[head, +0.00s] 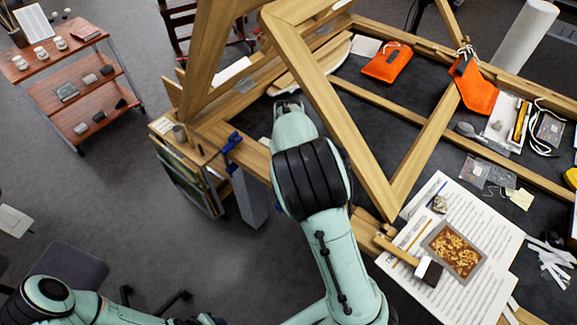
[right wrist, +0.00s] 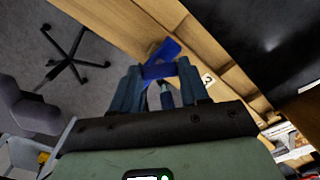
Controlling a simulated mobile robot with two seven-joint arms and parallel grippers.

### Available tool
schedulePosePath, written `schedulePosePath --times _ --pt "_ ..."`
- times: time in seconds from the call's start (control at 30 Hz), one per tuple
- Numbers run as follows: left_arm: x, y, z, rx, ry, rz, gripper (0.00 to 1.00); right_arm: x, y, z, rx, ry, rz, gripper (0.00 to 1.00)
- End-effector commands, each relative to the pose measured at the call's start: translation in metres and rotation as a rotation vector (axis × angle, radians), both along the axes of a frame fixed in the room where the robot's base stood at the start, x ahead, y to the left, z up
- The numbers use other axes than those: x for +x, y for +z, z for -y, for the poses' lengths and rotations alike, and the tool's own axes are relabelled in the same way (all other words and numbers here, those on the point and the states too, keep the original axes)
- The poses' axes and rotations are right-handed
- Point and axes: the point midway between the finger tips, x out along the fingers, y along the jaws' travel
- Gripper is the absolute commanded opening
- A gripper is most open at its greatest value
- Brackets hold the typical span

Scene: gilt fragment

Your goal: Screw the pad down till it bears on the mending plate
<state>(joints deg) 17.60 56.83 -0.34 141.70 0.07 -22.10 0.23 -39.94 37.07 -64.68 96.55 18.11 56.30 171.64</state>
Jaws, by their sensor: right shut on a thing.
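A blue clamp (head: 232,145) sits at the edge of the wooden frame, left of my right arm in the head view. It also shows as a bright blue body (right wrist: 160,66) just beyond my fingers in the right wrist view. My right gripper (right wrist: 160,82) is shut on a slim grey part between its fingers, which looks like the clamp's screw (right wrist: 167,98). In the head view my right forearm hides this gripper. I cannot make out the pad or the mending plate, nor any gap between them. My left arm shows at bottom left; its gripper is out of view.
The wooden frame (head: 335,110) rises close around my right arm. Printed sheets (head: 472,215) and a tray of gilt fragments (head: 455,250) lie to the right. Orange pouches (head: 387,63) lie farther back. A shelved trolley (head: 75,70) stands at upper left, with open floor between.

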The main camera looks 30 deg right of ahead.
Motion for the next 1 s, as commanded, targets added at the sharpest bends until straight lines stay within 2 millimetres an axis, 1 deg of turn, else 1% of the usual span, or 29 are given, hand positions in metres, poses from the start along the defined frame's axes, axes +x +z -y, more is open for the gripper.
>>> schedulePosePath --times 0.53,0.57,0.6,0.63,0.9,1.0 --pt "-0.0001 -0.0001 0.0001 0.0 0.0 0.0 0.43 -0.0005 -0.0004 -0.0001 0.001 -0.026 -0.002 0.14" --pt "-0.0001 -0.0001 0.0001 0.0 0.0 0.0 0.43 -0.0005 -0.0005 -0.0001 0.001 -0.026 -0.002 0.48" --pt "-0.0001 -0.0001 0.0001 0.0 0.0 0.0 0.43 -0.0005 -0.0005 -0.0001 0.001 -0.026 -0.002 0.61" --pt "-0.0001 -0.0001 0.0001 0.0 0.0 0.0 0.43 -0.0005 -0.0005 -0.0001 0.001 -0.026 -0.002 0.7" --pt "-0.0001 0.0 0.0 0.0 0.0 0.0 0.43 -0.0003 -0.0001 -0.0002 0.0 -0.025 -0.001 0.7" --pt "-0.0002 -0.0002 0.0 0.0 0.0 0.0 0.43 0.0003 0.004 -0.0002 0.0 -0.024 0.001 0.7"
